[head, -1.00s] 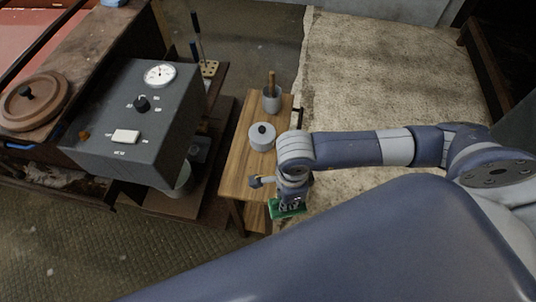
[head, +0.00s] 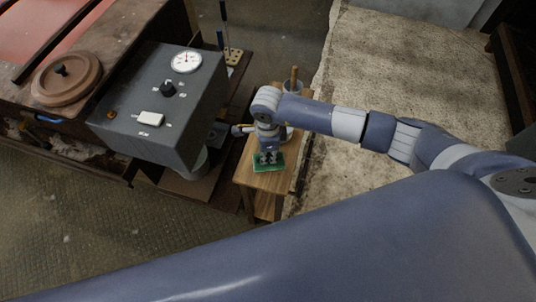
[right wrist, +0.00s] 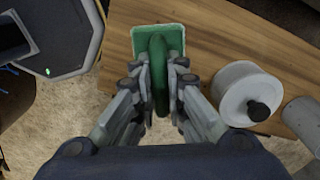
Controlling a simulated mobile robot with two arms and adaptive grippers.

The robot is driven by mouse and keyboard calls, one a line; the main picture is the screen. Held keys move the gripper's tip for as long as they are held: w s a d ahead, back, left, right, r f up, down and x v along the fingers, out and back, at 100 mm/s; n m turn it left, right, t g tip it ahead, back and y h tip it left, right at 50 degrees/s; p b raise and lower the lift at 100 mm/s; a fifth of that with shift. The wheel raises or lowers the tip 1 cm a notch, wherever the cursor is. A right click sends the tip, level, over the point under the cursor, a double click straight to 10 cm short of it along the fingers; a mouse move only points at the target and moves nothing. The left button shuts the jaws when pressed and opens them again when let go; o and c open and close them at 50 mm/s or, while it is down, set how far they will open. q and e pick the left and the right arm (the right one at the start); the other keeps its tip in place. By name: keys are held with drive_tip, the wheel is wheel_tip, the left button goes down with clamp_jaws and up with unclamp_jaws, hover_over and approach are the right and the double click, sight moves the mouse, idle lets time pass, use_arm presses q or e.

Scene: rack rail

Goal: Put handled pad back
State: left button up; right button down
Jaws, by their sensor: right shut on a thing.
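The handled pad (head: 268,167) is a green rectangular block at the near part of the small wooden table (head: 246,172). In the right wrist view the pad (right wrist: 150,36) shows its green upright handle (right wrist: 159,75) between my fingers. My right gripper (head: 268,156) is shut on that handle, and it also shows in the right wrist view (right wrist: 161,88). The pad is over the tabletop; I cannot tell if it touches the wood. My left gripper is not in view.
A grey lidded pot (right wrist: 244,92) stands on the table close to the right of my gripper in the right wrist view. A grey cup (head: 292,88) with a wooden-handled tool is at the table's far end. A grey gauge box (head: 165,105) stands left.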

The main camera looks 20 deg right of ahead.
drive_tip(key=shift+f, duration=0.8)
drive_tip(key=shift+f, duration=0.1)
drive_tip(key=shift+f, duration=0.15)
drive_tip(key=c, duration=1.6)
unclamp_jaws()
drive_tip(key=shift+c, duration=0.2)
drive_tip(key=shift+r, duration=0.25)
wheel_tip(320, 180, up, 12)
drive_tip(key=shift+b, duration=0.8)
